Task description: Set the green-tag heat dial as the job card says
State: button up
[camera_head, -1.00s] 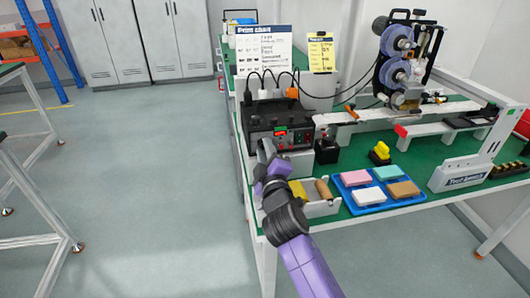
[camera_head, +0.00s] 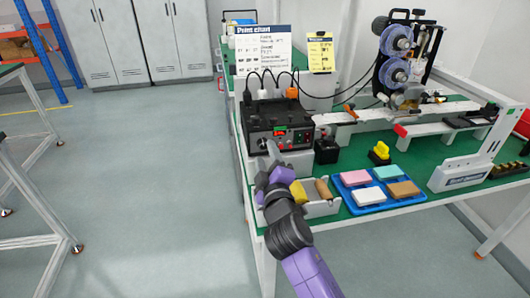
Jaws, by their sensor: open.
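The green-tag heat dial cannot be made out for certain; the lower left of the face is partly behind my gripper. My gripper (camera_head: 268,146) is open, close in front of that lower left part; I cannot tell whether it touches anything. The yellow job card (camera_head: 320,52) stands upright behind the box, its writing too small to read.
A white print chart (camera_head: 263,52) stands behind the box. A white bin (camera_head: 320,208) with a yellow block and a brown roll sits below my gripper. A blue tray (camera_head: 376,206) with colored blocks lies right. Cables rise from the box.

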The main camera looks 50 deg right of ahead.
jog(key=v, duration=0.5)
jog(key=shift+f+b, duration=0.1)
jog(key=shift+b, duration=0.2)
